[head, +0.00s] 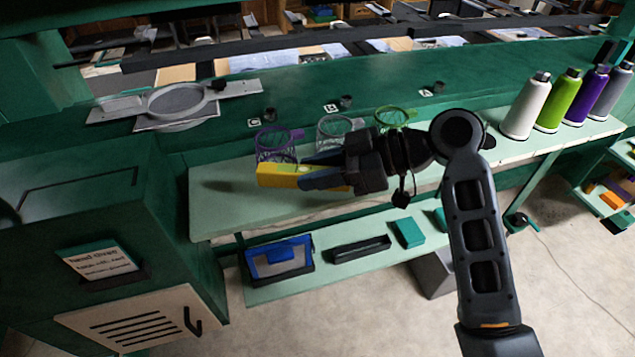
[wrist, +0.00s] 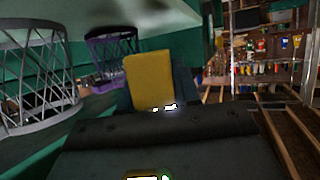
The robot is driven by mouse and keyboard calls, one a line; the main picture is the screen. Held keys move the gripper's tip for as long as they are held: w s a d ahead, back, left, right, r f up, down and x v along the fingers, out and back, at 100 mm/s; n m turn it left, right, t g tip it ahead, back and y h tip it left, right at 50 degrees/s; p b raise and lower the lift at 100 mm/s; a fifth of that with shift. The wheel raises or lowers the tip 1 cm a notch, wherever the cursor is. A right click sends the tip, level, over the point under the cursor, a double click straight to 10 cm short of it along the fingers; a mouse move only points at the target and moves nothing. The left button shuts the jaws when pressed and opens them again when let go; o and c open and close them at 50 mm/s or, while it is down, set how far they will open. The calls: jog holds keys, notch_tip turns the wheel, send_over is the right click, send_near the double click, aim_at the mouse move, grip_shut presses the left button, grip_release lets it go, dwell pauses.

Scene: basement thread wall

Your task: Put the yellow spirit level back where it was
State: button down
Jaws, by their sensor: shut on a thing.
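The yellow spirit level (head: 285,175) is held in my gripper (head: 325,178), above the upper pale green shelf (head: 225,205). The level points to the left in the head view, in front of the purple wire basket (head: 275,146). In the wrist view the level (wrist: 150,78) stands up as a yellow block between the jaws (wrist: 155,105). My gripper is shut on it. Part of the level is hidden by the fingers. I cannot tell how high it is above the shelf.
Grey (head: 335,130) and green (head: 393,118) wire baskets hang beside the purple one. Thread cones (head: 525,105) stand at the shelf's right end. The lower shelf holds a blue bin (head: 280,256), a black tray (head: 360,249) and a teal box (head: 408,232). A green cabinet (head: 85,200) stands left.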

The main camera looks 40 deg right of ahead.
jog(key=shift+f, duration=1.8)
jog(key=shift+f, duration=0.2)
jog(key=c, duration=0.8)
grip_release()
jog(key=shift+r, duration=0.2)
jog(key=shift+s+d+r, duration=0.1)
jog(key=shift+d, duration=0.05)
jog(key=b+v, duration=0.1)
jog(key=v, duration=1)
jog(key=shift+s+d+r, duration=0.15)
jog(key=shift+s, duration=0.05)
